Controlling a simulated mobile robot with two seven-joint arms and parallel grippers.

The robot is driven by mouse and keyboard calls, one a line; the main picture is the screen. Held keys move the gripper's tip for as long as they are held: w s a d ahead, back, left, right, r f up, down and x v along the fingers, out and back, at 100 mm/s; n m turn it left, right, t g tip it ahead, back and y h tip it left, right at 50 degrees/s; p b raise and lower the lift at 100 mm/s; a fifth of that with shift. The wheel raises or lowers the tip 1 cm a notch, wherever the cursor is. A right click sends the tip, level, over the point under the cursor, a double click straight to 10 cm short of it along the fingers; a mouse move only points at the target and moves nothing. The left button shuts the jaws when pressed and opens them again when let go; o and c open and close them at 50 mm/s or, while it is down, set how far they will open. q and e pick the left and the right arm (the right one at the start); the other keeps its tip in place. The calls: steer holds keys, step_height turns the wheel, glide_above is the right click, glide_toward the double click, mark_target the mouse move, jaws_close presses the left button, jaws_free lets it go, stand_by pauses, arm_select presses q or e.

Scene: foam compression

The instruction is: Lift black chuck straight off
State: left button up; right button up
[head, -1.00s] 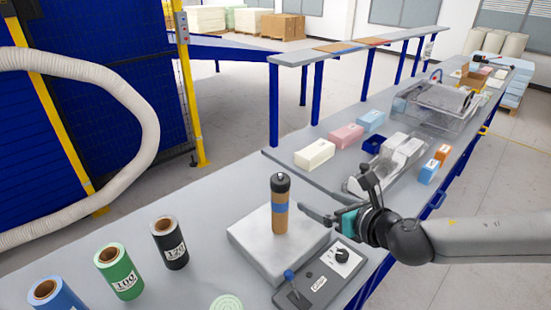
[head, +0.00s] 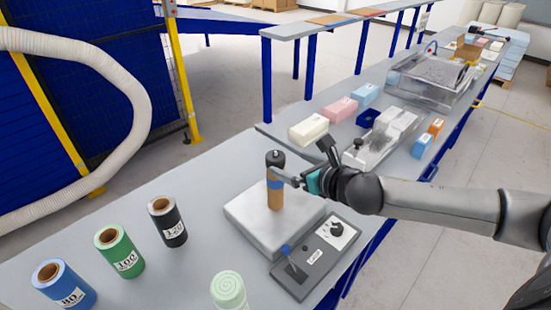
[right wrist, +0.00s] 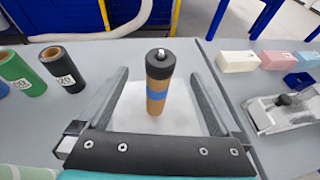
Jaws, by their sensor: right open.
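The black chuck (head: 275,158) is the dark cap on top of an upright brown cylinder (head: 275,200) with a blue band. The cylinder stands on a pale square block (head: 245,226). In the right wrist view the chuck (right wrist: 160,64) has a small metal tip and sits between my open fingers, with a gap on both sides. My right gripper (head: 284,177) is open at the upper part of the cylinder, coming in from the right. In the right wrist view my right gripper (right wrist: 160,95) shows both fingers along the cylinder's sides. My left gripper is not in view.
A control box (head: 315,255) with a knob and blue-tipped lever lies in front of the block. Blue (head: 62,284), green (head: 118,251) and black (head: 167,221) rolls stand at left. Foam blocks (head: 308,131) lie behind.

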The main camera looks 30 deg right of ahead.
mark_target(277, 156)
steer(key=shift+x, duration=1.45)
steer(key=shift+w, duration=0.5)
steer(key=shift+p+x, duration=0.45)
steer(key=shift+x, duration=1.7)
steer(key=shift+c, duration=0.4)
steer(key=c, duration=1.4)
steer(key=shift+r, duration=0.1)
step_height(277, 156, up, 20)
steer(key=p, duration=0.3)
